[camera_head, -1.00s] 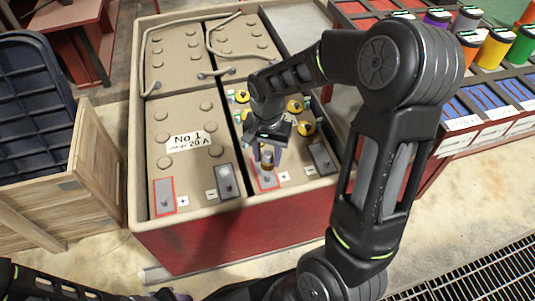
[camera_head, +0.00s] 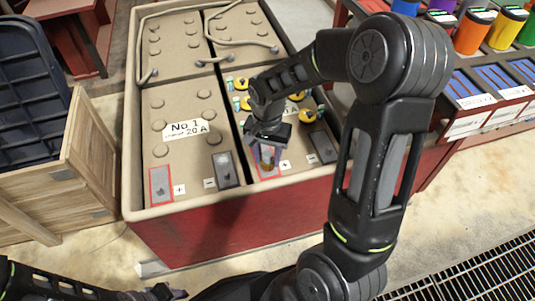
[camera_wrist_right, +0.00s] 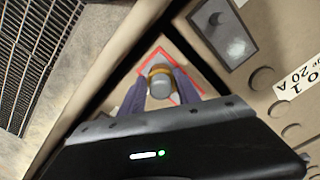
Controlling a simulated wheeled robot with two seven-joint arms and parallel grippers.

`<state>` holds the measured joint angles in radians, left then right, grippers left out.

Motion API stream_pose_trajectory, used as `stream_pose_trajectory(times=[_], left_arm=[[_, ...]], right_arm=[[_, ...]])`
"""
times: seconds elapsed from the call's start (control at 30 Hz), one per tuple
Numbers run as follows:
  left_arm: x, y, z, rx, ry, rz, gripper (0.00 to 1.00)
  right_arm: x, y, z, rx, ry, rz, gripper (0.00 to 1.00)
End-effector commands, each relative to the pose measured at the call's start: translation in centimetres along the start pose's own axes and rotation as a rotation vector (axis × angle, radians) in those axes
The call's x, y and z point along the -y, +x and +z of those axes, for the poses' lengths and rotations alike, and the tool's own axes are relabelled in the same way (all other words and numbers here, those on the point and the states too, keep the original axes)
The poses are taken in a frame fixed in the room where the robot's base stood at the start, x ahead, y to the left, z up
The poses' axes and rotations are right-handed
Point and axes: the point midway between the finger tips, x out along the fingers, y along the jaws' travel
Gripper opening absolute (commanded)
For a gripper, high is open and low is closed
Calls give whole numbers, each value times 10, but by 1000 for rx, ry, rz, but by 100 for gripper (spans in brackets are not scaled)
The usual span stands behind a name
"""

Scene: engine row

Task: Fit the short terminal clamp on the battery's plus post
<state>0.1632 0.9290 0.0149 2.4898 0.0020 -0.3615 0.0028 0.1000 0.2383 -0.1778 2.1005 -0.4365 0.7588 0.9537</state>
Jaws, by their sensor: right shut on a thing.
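My right gripper (camera_head: 267,157) points down over the front of the right battery (camera_head: 295,165). It is shut on the terminal clamp, a short grey cylinder with a brass band (camera_wrist_right: 160,82), seen between both fingers in the right wrist view. The clamp is over the red-outlined plus pad (camera_wrist_right: 186,66), which has a "+" label beside it in the head view. I cannot tell whether the clamp touches the post; the post is hidden. A dark part of my left gripper (camera_head: 172,292) shows at the bottom edge of the head view, its jaws unclear.
The left battery (camera_head: 185,150), marked "No 1", has its own red-outlined plus pad (camera_head: 161,186) and a grey minus pad (camera_head: 228,169). Yellow round caps (camera_head: 306,116) lie behind my gripper. The red case's rim (camera_head: 133,214) borders the batteries. A wooden crate (camera_head: 85,170) stands left.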

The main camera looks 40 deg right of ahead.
Motion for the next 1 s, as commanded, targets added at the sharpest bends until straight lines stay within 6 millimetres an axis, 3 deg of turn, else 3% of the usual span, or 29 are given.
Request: stream_pose_trajectory(times=[0.6,0.63,0.9,1.0], left_arm=[[4,6,-2,-5,-3,-2,36],[4,6,-2,-5,-3,-2,36],[3,6,-2,-4,-2,-2,36],[3,6,-2,-4,-2,-2,36]], right_arm=[[0,10,0,0,-1,-1,0],[0,10,0,0,-1,-1,40],[0,10,0,0,0,-1,62],[0,10,0,0,0,0,64]])
